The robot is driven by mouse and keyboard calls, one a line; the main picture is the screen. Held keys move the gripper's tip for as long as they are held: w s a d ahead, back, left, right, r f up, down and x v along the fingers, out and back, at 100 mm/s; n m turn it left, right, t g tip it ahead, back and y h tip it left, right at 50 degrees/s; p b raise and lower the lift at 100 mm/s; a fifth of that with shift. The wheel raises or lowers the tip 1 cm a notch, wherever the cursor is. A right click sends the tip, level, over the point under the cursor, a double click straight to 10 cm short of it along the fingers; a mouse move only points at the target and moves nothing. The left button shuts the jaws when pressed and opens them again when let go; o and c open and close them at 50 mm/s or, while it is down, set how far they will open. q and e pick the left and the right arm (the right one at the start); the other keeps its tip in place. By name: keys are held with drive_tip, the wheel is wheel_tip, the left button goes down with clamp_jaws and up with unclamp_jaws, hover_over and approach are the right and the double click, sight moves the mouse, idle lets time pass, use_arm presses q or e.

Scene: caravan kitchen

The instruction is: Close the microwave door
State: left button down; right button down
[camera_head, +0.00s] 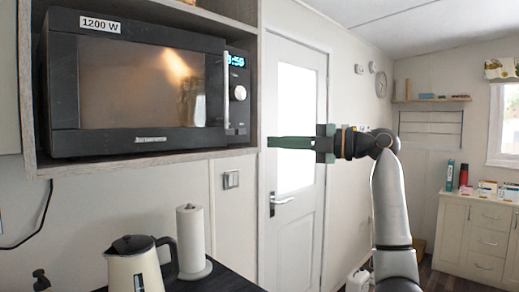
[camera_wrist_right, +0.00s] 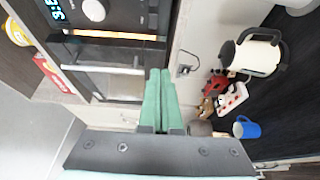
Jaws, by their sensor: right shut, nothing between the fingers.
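The black microwave (camera_head: 140,85) sits in an open shelf at the upper left of the head view. Its dark glass door (camera_head: 140,88) with an upright pale handle (camera_head: 227,92) stands slightly proud of the control panel (camera_head: 238,90) and looks slightly ajar. A warm lit strip shows between panel and door in the wrist view (camera_wrist_right: 115,36). My right gripper (camera_head: 272,142), with green fingers, is shut and empty, just right of the shelf and below the panel's level, apart from the door. In the wrist view the gripper (camera_wrist_right: 160,72) has its fingers together. My left gripper is not in view.
The shelf's front edge (camera_head: 150,162) lies under the microwave. A kettle (camera_head: 135,265) and a paper roll (camera_head: 191,240) stand on the dark counter below. A blue mug (camera_wrist_right: 246,128) shows in the wrist view. A white door (camera_head: 298,190) is behind my right gripper.

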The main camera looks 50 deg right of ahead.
drive_tip(key=v, duration=0.3)
drive_tip(key=m+h+b, duration=0.1)
drive_tip(key=m+h, duration=0.9)
drive_tip(key=m, duration=1.4)
approach(222, 144)
drive_tip(key=shift+t, duration=0.3)
drive_tip(key=p+x, duration=0.1)
drive_tip(key=x, duration=0.1)
drive_tip(key=p+x, duration=0.1)
drive_tip(key=x, duration=0.1)
drive_tip(key=p+x, duration=0.1)
drive_tip(key=x, duration=0.1)
drive_tip(key=shift+w+d+f, duration=0.15)
drive_tip(key=shift+w+f, duration=0.15)
drive_tip(key=shift+w, duration=0.1)
